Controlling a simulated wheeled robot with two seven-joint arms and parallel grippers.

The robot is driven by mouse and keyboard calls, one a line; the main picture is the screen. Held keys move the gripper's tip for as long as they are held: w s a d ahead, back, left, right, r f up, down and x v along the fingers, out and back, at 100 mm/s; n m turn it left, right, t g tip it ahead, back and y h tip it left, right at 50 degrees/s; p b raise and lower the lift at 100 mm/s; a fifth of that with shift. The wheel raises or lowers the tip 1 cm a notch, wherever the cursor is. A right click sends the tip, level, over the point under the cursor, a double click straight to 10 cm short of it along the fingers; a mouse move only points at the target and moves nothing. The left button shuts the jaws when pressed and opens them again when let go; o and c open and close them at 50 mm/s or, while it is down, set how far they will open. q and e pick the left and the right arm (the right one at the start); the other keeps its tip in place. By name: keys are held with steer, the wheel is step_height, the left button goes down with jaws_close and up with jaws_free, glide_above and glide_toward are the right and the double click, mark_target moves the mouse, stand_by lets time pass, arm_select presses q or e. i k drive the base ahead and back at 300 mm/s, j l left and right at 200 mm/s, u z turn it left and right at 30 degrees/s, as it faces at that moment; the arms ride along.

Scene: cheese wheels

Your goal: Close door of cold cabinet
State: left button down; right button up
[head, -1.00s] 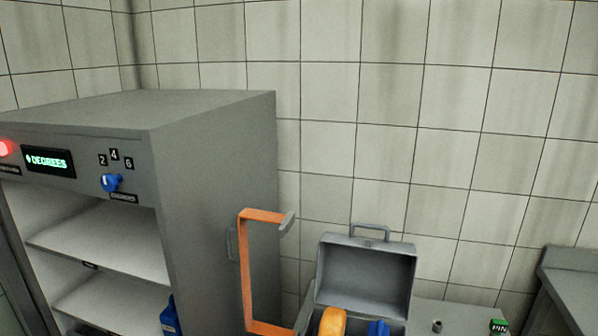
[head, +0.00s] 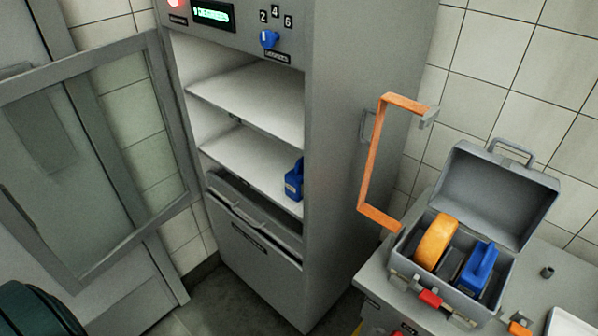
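The cold cabinet (head: 345,150) is a tall grey unit in the middle of the head view. Its glass door (head: 95,165) with a grey frame stands wide open, swung out to the left. The shelves (head: 250,95) inside are exposed, and a blue object (head: 294,180) stands on the lower one at the right. A lower drawer or panel (head: 255,255) with a handle is below the shelves and looks slightly tilted out at its top. Neither of my grippers is in view.
An open grey toolbox (head: 495,190) with an orange roll (head: 435,242) and a blue item (head: 480,268) stands on a grey counter (head: 375,285) at right. An orange bracket (head: 372,150) is beside the cabinet. A dark green rounded object (head: 35,312) is at the lower left.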

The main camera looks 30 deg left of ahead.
mark_target(13, 218)
steer(key=j+u, duration=0.2)
steer(key=u, duration=0.15)
steer(key=j+u, duration=0.4)
steer(key=u, duration=0.25)
steer(key=i+j+u, duration=0.1)
steer(key=j, duration=0.3)
steer(key=i+j, duration=0.1)
steer(key=j, duration=0.3)
steer(key=i+j+u, duration=0.15)
steer(key=j, duration=0.25)
steer(key=i+j+u, duration=0.1)
steer(key=j, duration=0.3)
